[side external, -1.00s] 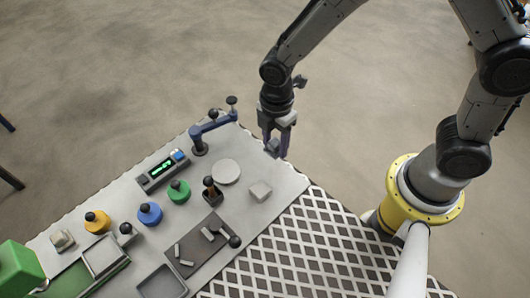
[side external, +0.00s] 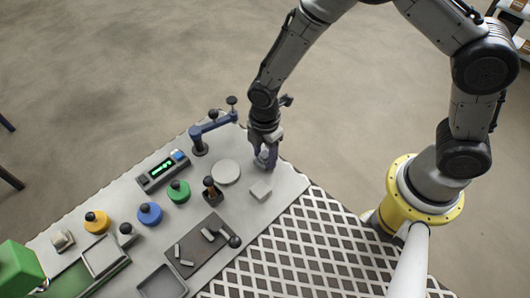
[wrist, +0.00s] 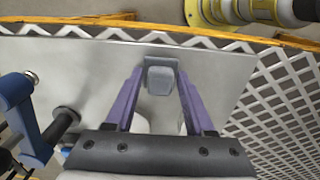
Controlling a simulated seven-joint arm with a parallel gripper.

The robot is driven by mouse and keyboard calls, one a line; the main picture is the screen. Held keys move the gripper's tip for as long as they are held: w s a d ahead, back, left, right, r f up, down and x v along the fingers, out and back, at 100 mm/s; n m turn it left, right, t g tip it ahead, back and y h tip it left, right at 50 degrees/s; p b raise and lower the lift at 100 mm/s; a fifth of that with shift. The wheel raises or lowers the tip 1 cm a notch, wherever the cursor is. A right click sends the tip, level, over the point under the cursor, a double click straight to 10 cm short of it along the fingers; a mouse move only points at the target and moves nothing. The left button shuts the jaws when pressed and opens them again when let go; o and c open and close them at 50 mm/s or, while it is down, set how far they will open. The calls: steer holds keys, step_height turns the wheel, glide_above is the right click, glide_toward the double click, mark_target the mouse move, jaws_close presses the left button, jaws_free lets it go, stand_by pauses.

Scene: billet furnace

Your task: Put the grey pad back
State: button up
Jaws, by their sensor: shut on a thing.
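My gripper (side external: 264,166) is above the pale tabletop, near its right end. Its purple fingers (wrist: 161,82) are closed on the sides of a small grey pad (wrist: 162,81), seen between the fingertips in the wrist view. In the side view the fingers mostly hide the pad. The pad appears raised above the table; the exact gap cannot be told.
A white round disc (side external: 226,172) lies left of the gripper. A blue clamp arm (side external: 212,128) stands behind it. A small dark holder (side external: 212,192), a green knob (side external: 178,191) and a dark tray (side external: 199,245) are further left. A white lattice (side external: 310,245) borders the table.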

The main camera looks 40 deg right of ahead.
mark_target(265, 154)
steer(key=o, duration=1.3)
step_height(265, 154, up, 12)
steer(key=shift+r, duration=0.2)
steer(key=s+d+r+m+t, duration=0.3)
steer(key=s+d+r+m, duration=0.2)
steer(key=d+r+m, duration=0.5)
steer(key=s+d+r+m+t, duration=0.1)
steer(key=s+d+r+m, duration=0.1)
steer(key=s, duration=0.4)
steer(key=s+d+r+m+t, duration=0.1)
steer(key=s+d+r+m, duration=0.2)
steer(key=s+m, duration=0.3)
steer(key=shift+s+d+r+t, duration=0.15)
steer(key=shift+s+r+t, duration=0.15)
steer(key=shift+s+r, duration=0.35)
steer(key=shift+w, duration=0.1)
